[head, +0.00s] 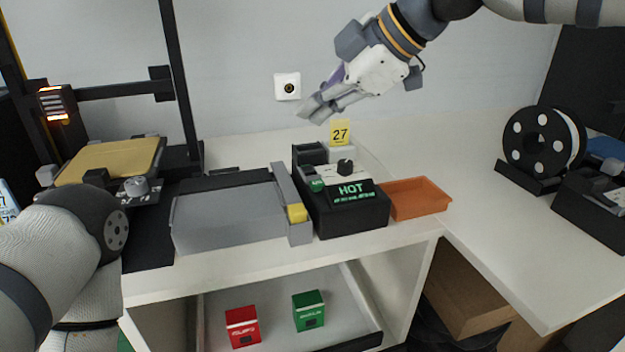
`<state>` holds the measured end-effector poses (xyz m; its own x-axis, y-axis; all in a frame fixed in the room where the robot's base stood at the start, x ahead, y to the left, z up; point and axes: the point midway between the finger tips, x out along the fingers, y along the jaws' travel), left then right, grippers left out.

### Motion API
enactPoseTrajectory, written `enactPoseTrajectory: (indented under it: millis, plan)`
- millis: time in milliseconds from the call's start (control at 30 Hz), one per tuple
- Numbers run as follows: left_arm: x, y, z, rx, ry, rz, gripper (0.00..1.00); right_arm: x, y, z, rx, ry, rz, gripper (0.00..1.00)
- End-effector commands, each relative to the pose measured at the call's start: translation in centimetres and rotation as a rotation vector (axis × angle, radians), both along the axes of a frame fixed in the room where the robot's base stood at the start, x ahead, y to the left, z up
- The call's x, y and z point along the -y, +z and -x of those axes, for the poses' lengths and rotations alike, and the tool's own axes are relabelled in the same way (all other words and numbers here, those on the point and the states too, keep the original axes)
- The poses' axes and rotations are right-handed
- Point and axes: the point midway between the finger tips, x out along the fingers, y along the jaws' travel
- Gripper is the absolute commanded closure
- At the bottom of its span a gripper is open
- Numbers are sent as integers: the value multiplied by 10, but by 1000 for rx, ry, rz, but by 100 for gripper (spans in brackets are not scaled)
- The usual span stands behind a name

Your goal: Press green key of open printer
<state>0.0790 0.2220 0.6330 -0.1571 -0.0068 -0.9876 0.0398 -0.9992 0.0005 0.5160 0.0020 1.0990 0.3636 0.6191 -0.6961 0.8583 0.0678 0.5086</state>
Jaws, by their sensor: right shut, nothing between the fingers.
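The open-frame printer (165,86) stands at the left, with a dark upright frame and a tan print bed (112,160). A grey knob (136,187) shows at its front. I cannot make out a green key on this printer. My right gripper (308,113) is shut and empty, in the air near the wall above the counter, to the right of the printer and pointing down-left. My left arm crosses the lower left and covers part of the printer's front. My left gripper is not visible.
A black unit (350,217) marked HOT has a small green part (316,185). Beside it are a grey box (228,218) and an orange tray (416,197). An open drawer (270,333) holds red (242,326) and green (308,310) boxes. A spool (541,139) stands right; counter between is clear.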

Motion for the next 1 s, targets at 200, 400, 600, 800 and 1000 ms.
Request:
enactPoseTrajectory:
  millis: [200,400,600,800,1000]
  plan:
    - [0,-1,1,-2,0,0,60,0,-8,0,-2,-1,0,100]
    - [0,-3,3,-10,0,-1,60,0,-38,0,-5,-2,0,100]
    - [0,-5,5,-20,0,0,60,0,-67,0,-4,-1,0,100]
    - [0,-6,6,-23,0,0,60,0,-84,0,-3,-2,-1,100]
    - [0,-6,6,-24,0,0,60,0,-89,0,-1,-1,-1,100]
